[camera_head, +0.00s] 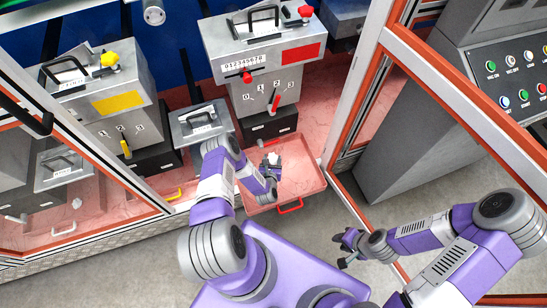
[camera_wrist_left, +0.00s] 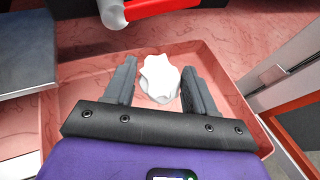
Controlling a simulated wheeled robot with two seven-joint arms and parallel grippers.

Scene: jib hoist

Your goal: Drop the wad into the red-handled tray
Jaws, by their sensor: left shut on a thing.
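A white crumpled wad (camera_head: 274,158) is held between the fingers of my left gripper (camera_head: 270,168). In the left wrist view the wad (camera_wrist_left: 159,79) sits between the two dark fingertips of the gripper (camera_wrist_left: 160,88). The gripper and wad are over the pink-red tray (camera_head: 308,180), whose red handle (camera_head: 290,206) is at its front edge. In the left wrist view the tray (camera_wrist_left: 222,60) spreads out behind and below the wad. My right gripper (camera_head: 341,249) is at the lower middle, its fingers apart and empty, away from the tray.
A grey machine with a red label (camera_head: 300,54) stands behind the tray, its red lever (camera_head: 275,103) just above it. Another machine with a yellow label (camera_head: 118,102) is at left. A yellow handle (camera_head: 173,194) and a white handle (camera_head: 64,229) show left. An orange-edged frame post (camera_head: 355,90) stands right.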

